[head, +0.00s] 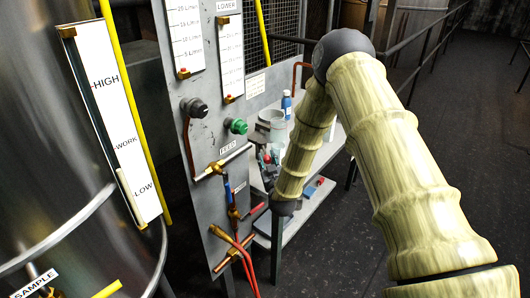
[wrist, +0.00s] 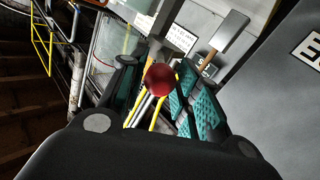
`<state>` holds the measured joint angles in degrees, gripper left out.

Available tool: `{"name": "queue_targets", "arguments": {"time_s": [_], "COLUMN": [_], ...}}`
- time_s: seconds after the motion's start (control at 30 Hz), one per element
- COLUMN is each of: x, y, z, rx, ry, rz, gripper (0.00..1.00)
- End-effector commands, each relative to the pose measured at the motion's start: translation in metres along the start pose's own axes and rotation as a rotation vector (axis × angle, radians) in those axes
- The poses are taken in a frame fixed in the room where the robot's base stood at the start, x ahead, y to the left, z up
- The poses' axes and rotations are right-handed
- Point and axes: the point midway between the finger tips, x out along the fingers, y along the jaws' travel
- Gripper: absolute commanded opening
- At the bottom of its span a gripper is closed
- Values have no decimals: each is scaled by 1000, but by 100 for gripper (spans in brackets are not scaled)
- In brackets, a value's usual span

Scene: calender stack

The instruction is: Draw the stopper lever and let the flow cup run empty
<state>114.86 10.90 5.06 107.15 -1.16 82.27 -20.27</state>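In the wrist view, my gripper (wrist: 160,88) has its two teal-padded fingers apart. A round red knob (wrist: 160,80) shows between them, close to the right finger; whether either finger touches it is unclear. It looks like a lever's end, but I cannot confirm that it is the stopper lever. In the head view, my arm bends down beside the panel and my gripper cannot be made out. A pale, cup-like vessel (head: 277,130) stands on the shelf behind the panel; whether it is the flow cup, and what it holds, I cannot tell.
The grey panel (head: 205,130) carries scales, a black knob (head: 195,107), a green knob (head: 236,126) and brass valves with red hoses. A metal tank (head: 50,150) stands at left. Open floor lies at right.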

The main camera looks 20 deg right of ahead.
Motion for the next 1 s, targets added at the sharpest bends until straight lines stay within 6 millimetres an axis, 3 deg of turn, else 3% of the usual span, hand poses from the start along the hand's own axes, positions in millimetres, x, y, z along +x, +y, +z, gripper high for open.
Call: {"name": "queue_targets", "arguments": {"time_s": [0.3,0.73,0.77,0.93,1.0], "x": [40,49,49,48,48], "y": [0,0,0,0,0], "z": [0,0,0,0,0], "rx": [0,0,0,0,0], "ry": [1,0,0,0,0], "rz": [0,0,0,0,0], "gripper": [32,32,30,0,0]}}
